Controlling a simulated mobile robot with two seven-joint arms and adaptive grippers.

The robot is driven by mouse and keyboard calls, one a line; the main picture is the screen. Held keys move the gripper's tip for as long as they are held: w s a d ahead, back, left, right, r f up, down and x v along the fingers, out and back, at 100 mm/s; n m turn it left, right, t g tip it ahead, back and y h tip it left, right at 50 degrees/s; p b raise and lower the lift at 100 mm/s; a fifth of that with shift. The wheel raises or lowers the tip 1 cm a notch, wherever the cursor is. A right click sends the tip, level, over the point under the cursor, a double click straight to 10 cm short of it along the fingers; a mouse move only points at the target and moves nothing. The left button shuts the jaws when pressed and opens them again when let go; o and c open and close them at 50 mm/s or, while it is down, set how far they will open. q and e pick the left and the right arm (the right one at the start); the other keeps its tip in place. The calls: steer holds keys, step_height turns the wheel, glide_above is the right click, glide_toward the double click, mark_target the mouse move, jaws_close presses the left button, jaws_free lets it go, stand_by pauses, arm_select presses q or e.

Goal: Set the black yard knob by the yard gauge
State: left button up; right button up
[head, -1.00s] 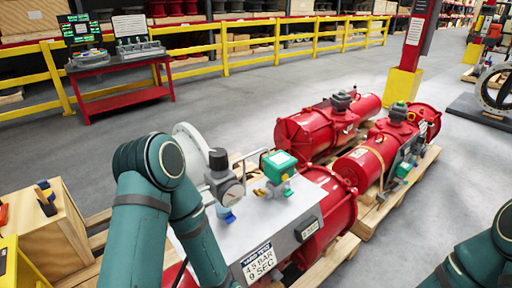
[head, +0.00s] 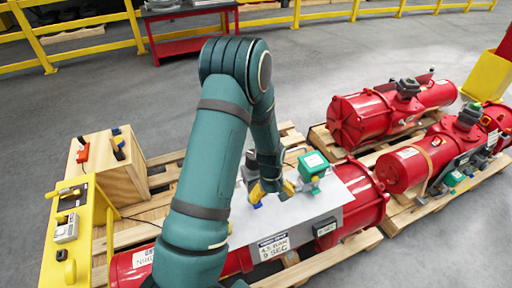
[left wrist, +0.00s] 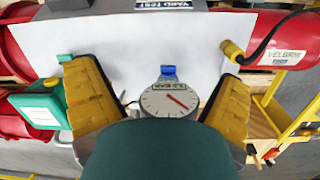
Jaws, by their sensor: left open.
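The yard gauge (left wrist: 168,100), a round white dial with a red needle, shows between my fingers in the left wrist view, with a blue fitting (left wrist: 168,73) just beyond it. My left gripper (head: 273,190) is open, with its yellow fingers (left wrist: 228,108) apart on either side of the gauge and over the grey panel (head: 335,205). The black yard knob cannot be made out now; my arm and gripper cover that area. In the head view the gauge is mostly hidden too. My right gripper is out of view.
A green box (head: 313,162) sits close right of my left gripper in the head view. A sign (head: 273,247) on the panel's front reads 4.5 BAR, 9 SEC. A wooden box (head: 110,165) and yellow stand (head: 88,235) are left. Red actuators (head: 385,112) lie on pallets at right.

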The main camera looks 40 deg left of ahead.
mark_target(255, 154)
arm_select(q)
steer(key=w+a+r+n+y, duration=0.1)
steer(key=w+a+r+n, duration=0.2)
steer(key=a+r, duration=0.45)
steer(key=w+a+r+n, duration=0.2)
steer(key=a+r+n, duration=0.25)
steer(key=r, duration=0.65)
steer(key=shift+m, duration=0.35)
step_height(255, 154, down, 13)
steer(key=shift+w+f+b, duration=0.1)
steer(key=shift+f+b, duration=0.05)
steer(key=shift+b, duration=0.25)
steer(key=c, duration=1.2)
